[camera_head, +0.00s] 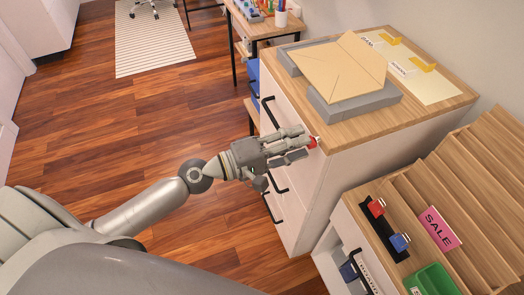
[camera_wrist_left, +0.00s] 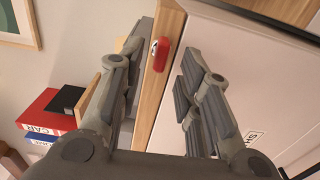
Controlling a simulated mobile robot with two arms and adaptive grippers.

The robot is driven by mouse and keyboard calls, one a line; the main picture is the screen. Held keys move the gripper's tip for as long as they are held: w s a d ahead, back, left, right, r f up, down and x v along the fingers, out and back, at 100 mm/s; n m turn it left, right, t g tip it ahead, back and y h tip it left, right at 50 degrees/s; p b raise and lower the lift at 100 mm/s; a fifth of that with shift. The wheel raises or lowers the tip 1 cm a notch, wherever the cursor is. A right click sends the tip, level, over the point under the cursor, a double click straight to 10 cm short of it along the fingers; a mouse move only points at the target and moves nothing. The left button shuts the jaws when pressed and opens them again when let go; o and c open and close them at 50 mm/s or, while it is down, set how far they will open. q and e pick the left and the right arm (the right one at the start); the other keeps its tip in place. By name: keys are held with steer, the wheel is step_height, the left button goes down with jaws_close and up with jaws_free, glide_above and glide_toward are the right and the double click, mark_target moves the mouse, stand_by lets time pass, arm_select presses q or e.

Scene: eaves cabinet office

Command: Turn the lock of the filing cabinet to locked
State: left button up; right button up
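The filing cabinet (camera_head: 345,185) is white with a wood top and black drawer handles. The knob also shows in the left wrist view (camera_wrist_left: 160,52) as a red oblong with a small pale mark, against a wood strip. My left gripper (camera_head: 300,146) is open, its fingertips close to the knob. In the wrist view the fingers (camera_wrist_left: 162,68) stand apart on either side of the knob; contact cannot be told. My right gripper is not in view.
Grey trays with an envelope (camera_head: 340,68) lie on the cabinet top. A stepped wooden rack (camera_head: 455,185) with a pink SALE card (camera_head: 438,228), red and blue items and a green tray (camera_head: 432,281) stands at right. The wood floor (camera_head: 100,125) at left is clear.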

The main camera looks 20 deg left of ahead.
arm_select(q)
steer(key=v, duration=1)
steer(key=shift+r, duration=0.1)
stand_by(0.3)
steer(key=w+a+f+g+y, duration=0.1)
steer(key=a+f+y, duration=0.25)
steer(key=f, duration=0.75)
steer(key=a+f+g+y, duration=0.1)
steer(key=a+f+y, duration=0.25)
steer(key=f, duration=0.85)
steer(key=s+a+f+m+g+y, duration=0.1)
steer(key=s+a+f, duration=0.15)
steer(key=f, duration=0.55)
steer(key=s+a+f+m+g+y, duration=0.1)
steer(key=s+f+g+y, duration=0.15)
steer(key=f, duration=0.55)
steer(key=s+d+f+m+g, duration=0.1)
steer(key=s+f+m+g, duration=0.1)
steer(key=s+f, duration=0.4)
steer(key=s+d+f+m+g+y, duration=0.1)
steer(key=s+d+f+m+g, duration=0.1)
steer(key=s+f+m, duration=0.2)
steer(key=s+d+f+m+g+y, duration=0.1)
steer(key=s+f+m+g, duration=0.1)
steer(key=s+f, duration=0.8)
steer(key=s+m, duration=0.1)
steer(key=s, duration=0.6)
steer(key=shift+d+f+m, duration=0.2)
steer(key=shift+m, duration=0.1)
